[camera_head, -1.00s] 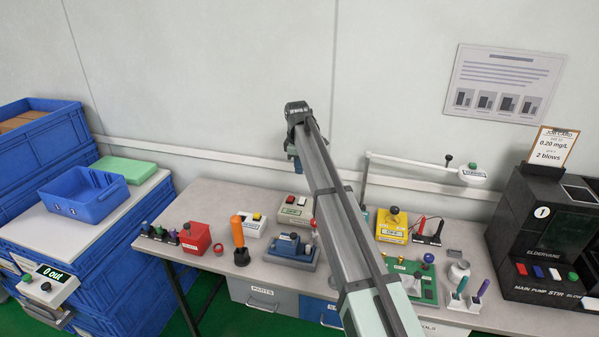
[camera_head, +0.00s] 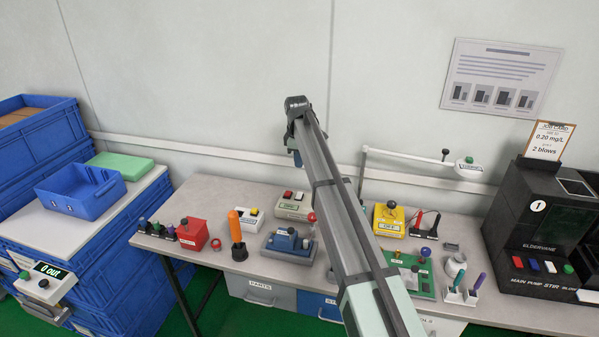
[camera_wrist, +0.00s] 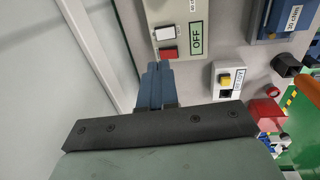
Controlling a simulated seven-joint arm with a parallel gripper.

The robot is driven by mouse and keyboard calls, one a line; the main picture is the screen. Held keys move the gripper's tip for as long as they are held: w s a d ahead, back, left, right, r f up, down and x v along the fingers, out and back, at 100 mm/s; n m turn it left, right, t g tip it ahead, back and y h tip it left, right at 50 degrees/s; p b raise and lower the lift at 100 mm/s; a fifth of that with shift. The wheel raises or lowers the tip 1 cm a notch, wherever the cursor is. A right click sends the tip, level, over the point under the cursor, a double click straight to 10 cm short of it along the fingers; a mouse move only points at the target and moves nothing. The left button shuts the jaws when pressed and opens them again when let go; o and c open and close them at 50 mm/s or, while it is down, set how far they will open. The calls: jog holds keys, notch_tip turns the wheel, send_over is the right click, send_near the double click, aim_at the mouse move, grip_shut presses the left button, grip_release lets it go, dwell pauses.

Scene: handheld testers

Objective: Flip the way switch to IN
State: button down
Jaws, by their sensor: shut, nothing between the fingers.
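A grey box with a "0 out" display (camera_head: 48,273) stands at the far left, by the blue crates. Small controls show on it, but I cannot read a way or IN label there or elsewhere, so I cannot tell which control is the way switch. My gripper (camera_wrist: 157,66) is shut and empty, its blue fingers together in the wrist view. They show beside a pale box (camera_wrist: 178,30) with a white button, a red button and an OFF label; contact is not evident. In the head view my gripper is partly hidden by my arm, above the bench's back.
On the bench are a red box (camera_head: 193,234), an orange-handled tool (camera_head: 235,228), a blue device (camera_head: 288,246) and a yellow box (camera_head: 388,217). A black analyser (camera_head: 540,225) stands right. A blue tray (camera_head: 80,192) lies left. Room above the bench is open.

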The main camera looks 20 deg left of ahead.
aim_at(299, 196)
jog(key=f, duration=0.4)
jog(key=w+f, duration=0.1)
jog(key=f, duration=0.8)
jog(key=shift+w, duration=0.3)
jog(key=shift+w+f, duration=0.1)
jog(key=shift+f, duration=0.15)
jog(key=shift+s, duration=0.95)
jog(key=shift+w+r, duration=0.1)
notch_tip(299, 196, up, 14)
jog(key=s, duration=0.1)
jog(key=shift+s, duration=0.35)
